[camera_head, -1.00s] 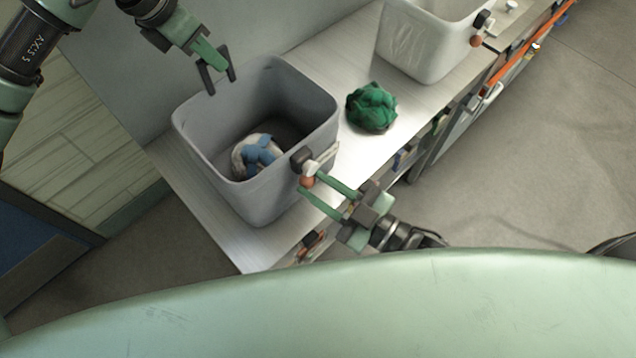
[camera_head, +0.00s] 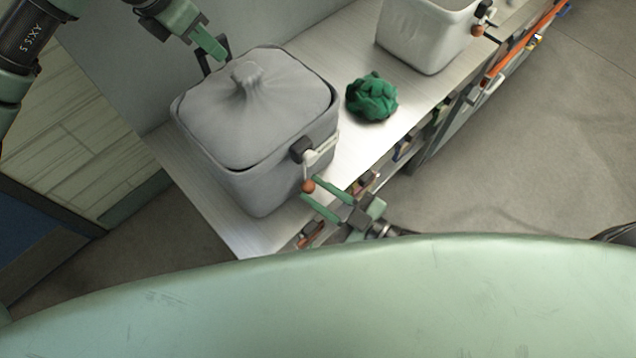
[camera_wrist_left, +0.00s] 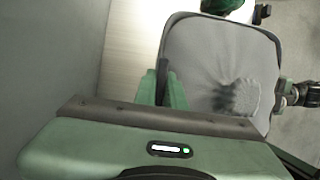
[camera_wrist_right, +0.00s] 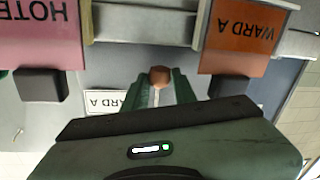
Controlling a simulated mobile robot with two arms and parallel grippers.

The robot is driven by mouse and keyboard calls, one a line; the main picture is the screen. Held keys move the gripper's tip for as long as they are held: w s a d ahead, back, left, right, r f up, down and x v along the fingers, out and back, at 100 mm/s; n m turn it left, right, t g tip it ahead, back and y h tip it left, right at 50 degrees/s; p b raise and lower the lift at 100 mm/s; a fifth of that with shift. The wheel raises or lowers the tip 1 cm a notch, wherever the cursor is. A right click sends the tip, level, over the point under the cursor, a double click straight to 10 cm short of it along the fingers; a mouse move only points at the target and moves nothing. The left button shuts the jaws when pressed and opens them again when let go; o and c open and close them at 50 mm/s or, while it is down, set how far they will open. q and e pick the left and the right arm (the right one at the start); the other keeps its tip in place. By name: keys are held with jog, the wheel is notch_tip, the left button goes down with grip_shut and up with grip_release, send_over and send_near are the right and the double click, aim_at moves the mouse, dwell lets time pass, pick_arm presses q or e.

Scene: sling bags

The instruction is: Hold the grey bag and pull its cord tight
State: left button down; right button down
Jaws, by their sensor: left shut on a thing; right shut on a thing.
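The grey bag (camera_head: 245,185) stands on the bench, its top drawn together into a gathered peak that covers the opening; it also shows in the left wrist view (camera_wrist_left: 200,62). My left gripper (camera_head: 220,60) is shut on the bag's far rim; in the left wrist view its fingers (camera_wrist_left: 164,86) pinch the edge. The cord's orange bead (camera_head: 308,186) hangs below a black and white fitting (camera_head: 308,151) on the near side. My right gripper (camera_head: 310,190) is shut on this bead, which shows between its fingers in the right wrist view (camera_wrist_right: 160,76). The bag's contents are hidden.
A crumpled green cloth (camera_head: 372,97) lies on the bench right of the bag. A white bag (camera_head: 428,38) stands open further back. A wall borders the far side. In the right wrist view, a pink label (camera_wrist_right: 40,35) and an orange label (camera_wrist_right: 242,38) show.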

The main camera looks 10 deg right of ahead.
pick_arm(q)
jog(key=shift+f, duration=0.1)
pick_arm(e)
jog(key=shift+f, duration=0.1)
jog(key=c, duration=1.1)
grip_release()
jog(key=v, duration=1.2)
pick_arm(q)
jog(key=c, duration=1.4)
grip_release()
